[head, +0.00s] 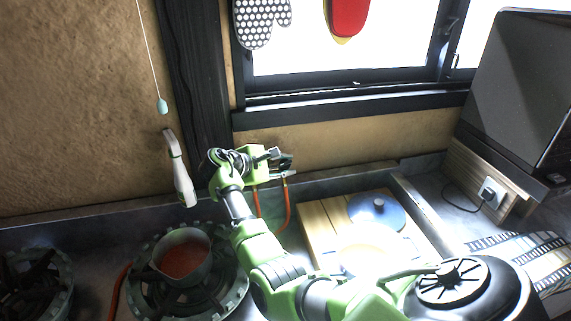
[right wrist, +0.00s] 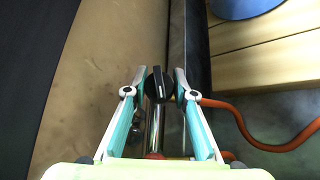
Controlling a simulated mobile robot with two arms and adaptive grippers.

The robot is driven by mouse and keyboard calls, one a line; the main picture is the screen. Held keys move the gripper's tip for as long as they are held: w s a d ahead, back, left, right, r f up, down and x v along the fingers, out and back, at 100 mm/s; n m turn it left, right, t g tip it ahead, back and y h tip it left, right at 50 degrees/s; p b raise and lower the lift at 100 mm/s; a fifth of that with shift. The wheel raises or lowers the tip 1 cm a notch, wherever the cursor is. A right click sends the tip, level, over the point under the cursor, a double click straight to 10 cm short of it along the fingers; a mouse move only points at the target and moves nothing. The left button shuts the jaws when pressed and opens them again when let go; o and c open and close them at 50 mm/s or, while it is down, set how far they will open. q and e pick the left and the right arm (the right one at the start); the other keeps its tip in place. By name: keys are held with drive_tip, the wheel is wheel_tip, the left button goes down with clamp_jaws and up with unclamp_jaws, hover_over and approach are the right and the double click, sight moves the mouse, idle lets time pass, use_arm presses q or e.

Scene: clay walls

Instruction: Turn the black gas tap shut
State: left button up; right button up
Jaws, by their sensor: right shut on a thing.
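The black gas tap (right wrist: 158,86) sits at the end of a shiny metal pipe in the right wrist view. Its raised grip looks roughly in line with the pipe. My right gripper (right wrist: 160,79) is shut on it, with one fingertip on each side of the knob. In the head view my right gripper (head: 276,158) is at the wall below the window, and it mostly hides the tap there. My left gripper is not in view.
An orange hose (head: 287,208) hangs below the tap. A pot with red contents (head: 184,260) stands on a gas burner to the left. A blue lid (head: 377,211) lies on a wooden board (head: 315,222) to the right. A white-handled thing (head: 181,180) hangs on the clay wall.

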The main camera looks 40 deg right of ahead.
drive_tip(key=shift+m+g+y, duration=0.7)
drive_tip(key=shift+m, duration=0.4)
drive_tip(key=shift+f, duration=0.1)
drive_tip(key=o, duration=1.2)
drive_tip(key=shift+c, duration=0.2)
drive_tip(key=v, duration=1.2)
